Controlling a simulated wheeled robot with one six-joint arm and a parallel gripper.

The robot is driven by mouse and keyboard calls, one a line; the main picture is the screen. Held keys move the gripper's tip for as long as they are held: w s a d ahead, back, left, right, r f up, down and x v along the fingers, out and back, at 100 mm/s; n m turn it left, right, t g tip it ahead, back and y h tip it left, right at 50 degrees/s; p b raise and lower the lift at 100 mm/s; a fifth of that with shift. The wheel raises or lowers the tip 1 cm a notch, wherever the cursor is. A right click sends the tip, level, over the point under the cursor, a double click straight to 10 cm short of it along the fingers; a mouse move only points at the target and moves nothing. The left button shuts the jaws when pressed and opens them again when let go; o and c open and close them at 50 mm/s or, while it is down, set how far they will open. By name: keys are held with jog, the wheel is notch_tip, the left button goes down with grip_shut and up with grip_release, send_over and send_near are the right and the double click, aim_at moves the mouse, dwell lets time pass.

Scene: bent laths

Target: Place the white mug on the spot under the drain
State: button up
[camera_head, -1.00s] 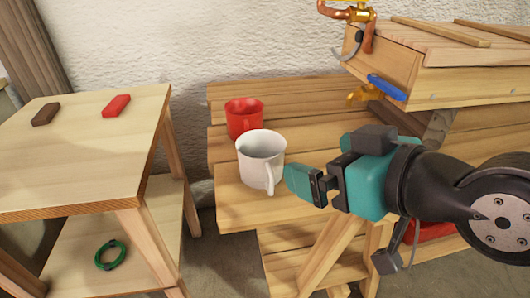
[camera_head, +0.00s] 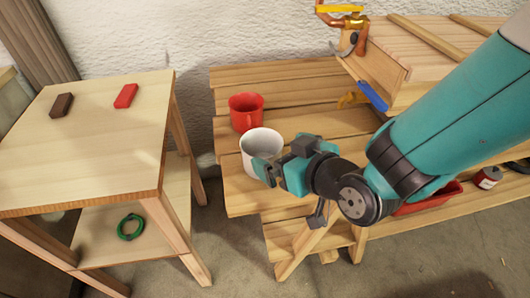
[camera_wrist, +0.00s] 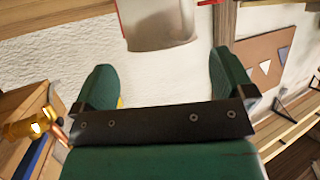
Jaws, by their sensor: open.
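The white mug (camera_head: 262,142) stands upright on the slatted bench (camera_head: 232,196), in front of the red mug (camera_head: 246,113). My gripper (camera_head: 268,172) is open at the mug's front right side. A teal finger overlaps the mug and its handle is hidden; I cannot tell whether they touch. In the wrist view my two open fingers (camera_wrist: 162,88) have pale wall between them. A greyish object with a red edge (camera_wrist: 158,25) shows beyond them, its identity unclear. The brass drain (camera_head: 347,99) sticks out below the wooden trough (camera_head: 380,72); the bench slats beneath it look bare.
A blue lever (camera_head: 372,96) is beside the drain and a copper tap (camera_head: 352,30) is above the trough. A side table (camera_head: 100,150) on the left holds a red block (camera_head: 126,96) and a brown block (camera_head: 62,105). A green ring (camera_head: 131,227) lies on its lower shelf.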

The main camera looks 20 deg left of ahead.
aim_at(269, 145)
jog(key=p+x, duration=0.1)
jog(key=x, duration=0.4)
jog(key=shift+w+r, duration=0.1)
jog(key=c, duration=0.7)
jog(key=shift+r, duration=0.15)
